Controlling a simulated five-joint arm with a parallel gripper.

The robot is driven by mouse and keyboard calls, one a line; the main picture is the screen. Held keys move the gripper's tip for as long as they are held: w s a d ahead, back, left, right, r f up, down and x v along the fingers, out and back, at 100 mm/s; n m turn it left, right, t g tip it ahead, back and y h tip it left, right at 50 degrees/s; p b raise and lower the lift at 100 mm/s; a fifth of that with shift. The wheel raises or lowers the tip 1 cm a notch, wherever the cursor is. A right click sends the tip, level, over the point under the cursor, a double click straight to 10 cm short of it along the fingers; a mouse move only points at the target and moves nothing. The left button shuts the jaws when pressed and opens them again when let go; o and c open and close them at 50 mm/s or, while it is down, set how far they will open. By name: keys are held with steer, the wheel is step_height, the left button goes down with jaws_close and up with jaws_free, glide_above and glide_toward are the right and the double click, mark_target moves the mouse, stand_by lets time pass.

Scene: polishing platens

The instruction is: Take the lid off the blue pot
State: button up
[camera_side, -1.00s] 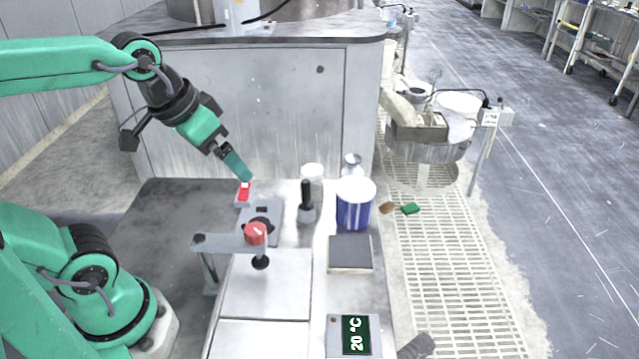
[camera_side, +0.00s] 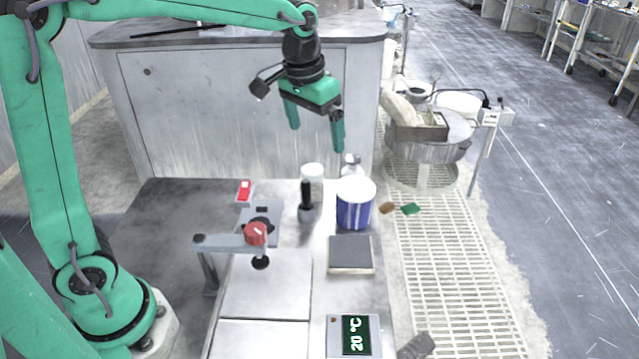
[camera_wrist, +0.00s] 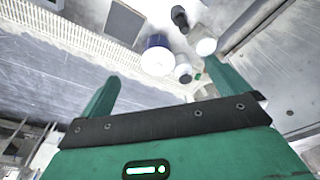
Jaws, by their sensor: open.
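The blue pot (camera_side: 354,212) stands upright at the back right of the bench, with a white lid (camera_side: 356,189) on top. The lid also shows in the wrist view (camera_wrist: 158,61), where the pot's blue side (camera_wrist: 157,40) is partly visible. I cannot make out a knob on the lid. My gripper (camera_side: 316,138) is open and empty, fingers pointing down, above and left of the pot in the side view. In the wrist view the pot lies between the fingertips (camera_wrist: 164,72), apart from them.
A dark flat block (camera_side: 350,253) lies in front. A clamp with a red knob (camera_side: 255,233) stands further left.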

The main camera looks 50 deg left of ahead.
steer(key=g, duration=0.2)
glide_above(354, 180)
steer(key=f, duration=0.8)
steer(key=shift+d+f, duration=0.2)
steer(key=shift+a+f, duration=0.2)
steer(key=shift+f, duration=3.7)
steer(key=shift+c, duration=0.4)
steer(key=c, duration=0.8)
steer(key=shift+r, duration=0.8)
steer(key=r, duration=0.3)
steer(key=shift+s+d+r, duration=0.1)
steer(key=shift+s+d, duration=0.2)
steer(key=shift+d, duration=0.1)
steer(key=s+d+r, duration=0.6)
steer(key=d, duration=0.2)
steer(key=shift+s+d+r, duration=0.15)
steer(key=shift+s+d, duration=0.1)
steer(key=shift+s, duration=0.05)
